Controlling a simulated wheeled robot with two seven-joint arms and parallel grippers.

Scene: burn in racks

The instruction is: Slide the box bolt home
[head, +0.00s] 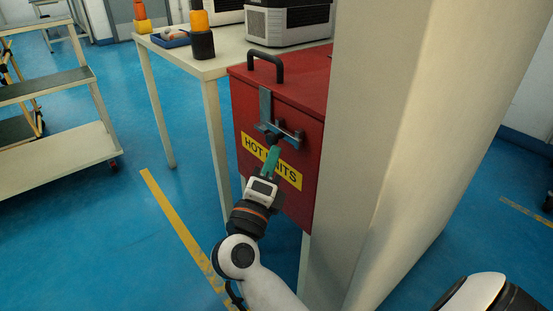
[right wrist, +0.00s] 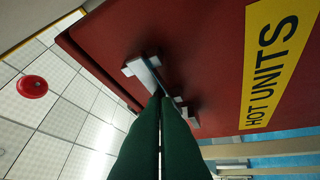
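The red box (head: 247,108) has a black carry handle on its lid and a yellow "HOT UNITS" label. The bolt (head: 291,136) lies across its front, under a vertical grey strap (head: 265,104). The bolt also shows in the right wrist view (right wrist: 143,73), running past my fingertips. My right gripper (head: 273,152) has green fingers pointing at the dark knob at the bolt's middle. In the right wrist view its fingers (right wrist: 163,100) lie together with only a thin line between them, at the bolt. They hide part of it; I cannot tell whether they grip the knob. My left gripper is not in view.
A pale pillar (head: 385,120) stands close on the right of the box. A white table (head: 222,60) with machines and an orange-and-black item stands behind. A shelved cart (head: 60,160) is at the left. Blue floor is clear between cart and box.

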